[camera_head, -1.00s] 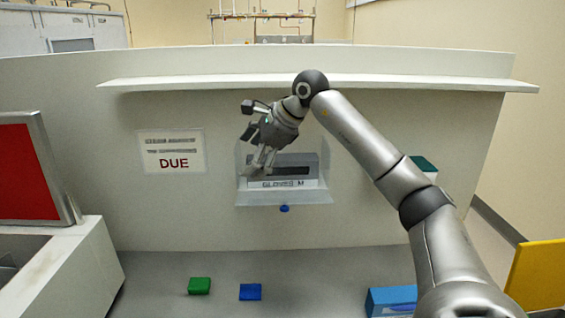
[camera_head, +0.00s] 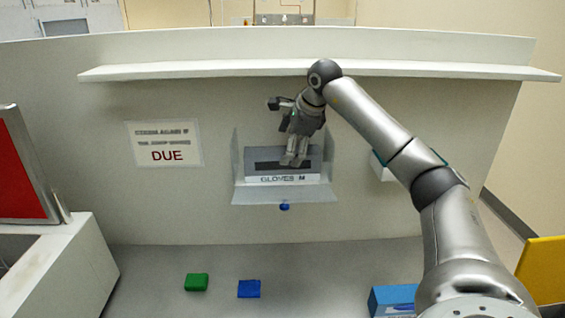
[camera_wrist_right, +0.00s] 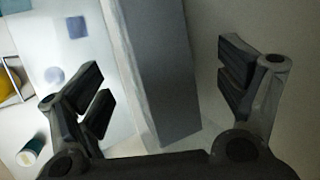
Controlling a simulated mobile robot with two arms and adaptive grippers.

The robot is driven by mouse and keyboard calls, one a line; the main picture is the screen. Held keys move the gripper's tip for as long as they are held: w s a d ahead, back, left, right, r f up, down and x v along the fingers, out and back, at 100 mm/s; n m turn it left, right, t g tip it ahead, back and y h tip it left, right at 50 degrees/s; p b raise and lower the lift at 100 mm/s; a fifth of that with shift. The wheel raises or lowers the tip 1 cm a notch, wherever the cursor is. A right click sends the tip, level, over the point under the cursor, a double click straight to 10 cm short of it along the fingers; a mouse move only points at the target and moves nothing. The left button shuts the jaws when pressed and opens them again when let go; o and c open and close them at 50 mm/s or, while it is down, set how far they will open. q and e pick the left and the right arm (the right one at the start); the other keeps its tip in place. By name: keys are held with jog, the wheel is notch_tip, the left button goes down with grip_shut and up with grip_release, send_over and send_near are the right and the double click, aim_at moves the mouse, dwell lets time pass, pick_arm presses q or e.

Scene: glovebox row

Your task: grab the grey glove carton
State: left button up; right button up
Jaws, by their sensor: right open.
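The grey glove carton (camera_head: 262,166), marked GLOVES M, sits in a white wall holder (camera_head: 240,193) on the panel. Its front shows a dark slot. My right gripper (camera_head: 294,160) is at the carton's upper right part in the head view and hides some of it. In the right wrist view the carton (camera_wrist_right: 160,75) stands between the two spread fingers of the right gripper (camera_wrist_right: 165,88), with a gap to each finger. The right gripper is open and empty. My left gripper is in neither view.
A long white shelf (camera_head: 200,72) runs above the holder. A DUE sign (camera_head: 166,144) hangs to its left. Below lie a green block (camera_head: 196,282), a blue block (camera_head: 249,289) and a blue box (camera_head: 393,300). A blue knob (camera_head: 284,206) sits under the holder.

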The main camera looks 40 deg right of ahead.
aim_at(261, 164)
jog(key=x, duration=0.1)
jog(key=p+x, duration=0.1)
jog(key=x, duration=0.1)
jog(key=shift+s+a, duration=0.1)
jog(key=shift+a, duration=0.15)
jog(key=shift+w+d+f, duration=0.1)
jog(key=shift+w+f, duration=0.1)
jog(key=shift+f, duration=0.1)
jog(key=shift+s+r, duration=0.1)
jog(key=c, duration=1.1)
